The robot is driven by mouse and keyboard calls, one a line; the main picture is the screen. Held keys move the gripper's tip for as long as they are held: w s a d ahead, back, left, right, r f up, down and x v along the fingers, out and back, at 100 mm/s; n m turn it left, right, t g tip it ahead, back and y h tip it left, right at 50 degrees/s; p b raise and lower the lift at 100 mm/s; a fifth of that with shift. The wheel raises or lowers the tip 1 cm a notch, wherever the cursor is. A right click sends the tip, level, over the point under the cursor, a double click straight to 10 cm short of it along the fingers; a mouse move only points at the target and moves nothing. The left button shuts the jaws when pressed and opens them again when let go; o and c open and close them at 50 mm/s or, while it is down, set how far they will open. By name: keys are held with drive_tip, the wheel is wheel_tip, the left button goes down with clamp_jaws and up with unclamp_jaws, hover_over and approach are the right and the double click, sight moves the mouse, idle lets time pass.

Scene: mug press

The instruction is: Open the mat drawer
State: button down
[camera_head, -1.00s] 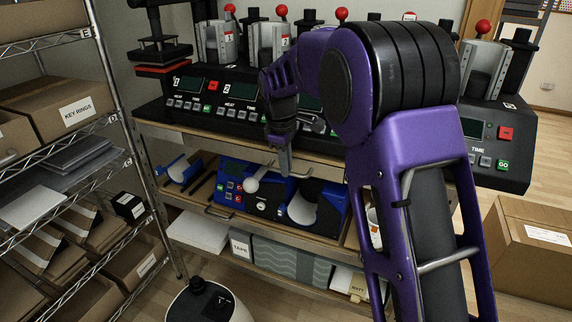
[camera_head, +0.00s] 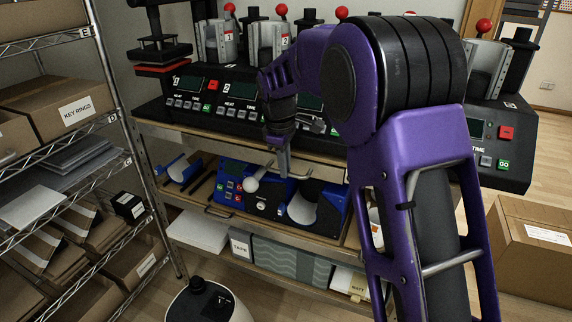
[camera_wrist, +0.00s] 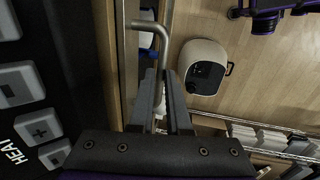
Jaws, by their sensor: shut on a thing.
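My gripper (camera_head: 284,168) is just below the front edge of the worktop (camera_head: 222,140) in the head view, pointing down. In the wrist view my gripper (camera_wrist: 163,80) has its two grey fingers shut on a bent metal handle (camera_wrist: 150,23), with the bar running between them. The handle also shows beside the fingers in the head view (camera_head: 300,176). It joins a narrow wooden front (camera_wrist: 121,60) in the wrist view. No label on this drawer can be read, and most of its front is hidden.
A blue mug press (camera_head: 262,207) stands on the shelf below. A dark handle (camera_head: 217,213) is at that shelf's front. Heat presses with control panels (camera_head: 240,114) line the worktop. A white bin (camera_head: 207,303) stands on the floor, with a wire rack (camera_head: 125,130) at left.

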drive_tip(key=s+a+b, duration=0.1)
drive_tip(key=s+a, duration=0.2)
drive_tip(key=s, duration=0.6)
drive_tip(key=s+a, duration=0.3)
drive_tip(key=s, duration=0.6)
drive_tip(key=shift+s+a+b, duration=0.2)
drive_tip(key=shift+a+b, duration=0.15)
drive_tip(key=shift+a, duration=0.05)
drive_tip(key=c, duration=0.9)
unclamp_jaws()
drive_tip(key=shift+r, duration=0.15)
drive_tip(key=s+r+p, duration=0.1)
drive_tip(key=r+p, duration=0.1)
drive_tip(key=r, duration=0.3)
drive_tip(key=s+r+p, duration=0.1)
drive_tip(key=r+p, duration=0.2)
drive_tip(key=r, duration=0.3)
drive_tip(key=s+a+r+p, duration=0.1)
drive_tip(key=r+p, duration=0.2)
drive_tip(key=r, duration=0.3)
